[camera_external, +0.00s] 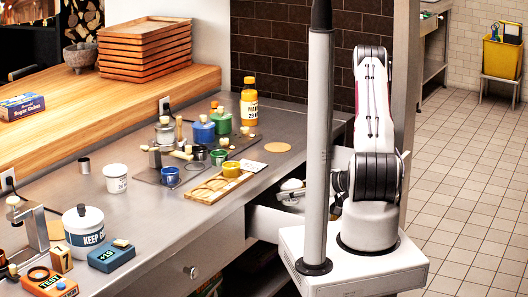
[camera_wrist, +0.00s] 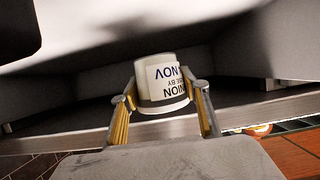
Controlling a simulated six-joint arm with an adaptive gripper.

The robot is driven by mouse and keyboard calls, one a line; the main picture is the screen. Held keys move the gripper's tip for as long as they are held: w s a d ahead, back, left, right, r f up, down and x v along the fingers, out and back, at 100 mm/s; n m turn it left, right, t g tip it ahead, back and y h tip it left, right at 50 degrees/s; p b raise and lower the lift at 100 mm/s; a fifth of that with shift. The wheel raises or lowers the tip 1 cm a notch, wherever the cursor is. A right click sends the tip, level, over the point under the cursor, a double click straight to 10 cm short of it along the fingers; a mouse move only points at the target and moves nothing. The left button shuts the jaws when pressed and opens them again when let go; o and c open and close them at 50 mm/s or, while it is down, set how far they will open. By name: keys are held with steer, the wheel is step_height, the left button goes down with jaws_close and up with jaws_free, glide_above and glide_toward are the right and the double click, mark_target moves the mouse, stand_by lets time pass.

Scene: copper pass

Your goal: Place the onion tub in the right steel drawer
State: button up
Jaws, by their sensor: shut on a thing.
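In the wrist view my gripper (camera_wrist: 165,92) is shut on a white onion tub (camera_wrist: 160,76), with a finger on each side. Its printed label reads upside down, with "ONION" and "NOV" legible. Grey metal surfaces lie behind and below the tub. In the external view the right steel drawer (camera_external: 268,222) stands pulled out under the counter, beside my arm base. My wrist reaches down at the drawer opening, and my arm and the post partly hide it. Whether the tub touches the drawer floor cannot be told.
The steel counter (camera_external: 150,215) holds a lidded white pot (camera_external: 84,232), another white labelled tub (camera_external: 115,178), colored jars and a yellow bottle (camera_external: 249,102). A left drawer (camera_external: 200,268) is shut. A thin vertical post (camera_external: 318,150) stands in front of the open drawer.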

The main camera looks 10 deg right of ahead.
mark_target(299, 186)
steer(key=shift+f, duration=0.5)
steer(key=o, duration=1.2)
steer(key=shift+r, duration=0.15)
steer(key=shift+r, duration=0.35)
steer(key=shift+s+d+r, duration=0.15)
steer(key=shift+r, duration=0.05)
steer(key=v, duration=0.2)
steer(key=shift+s+d+r, duration=0.1)
steer(key=shift+s+d, duration=0.1)
steer(key=shift+d, duration=0.05)
steer(key=shift+r, duration=3.45)
steer(key=shift+a, duration=0.1)
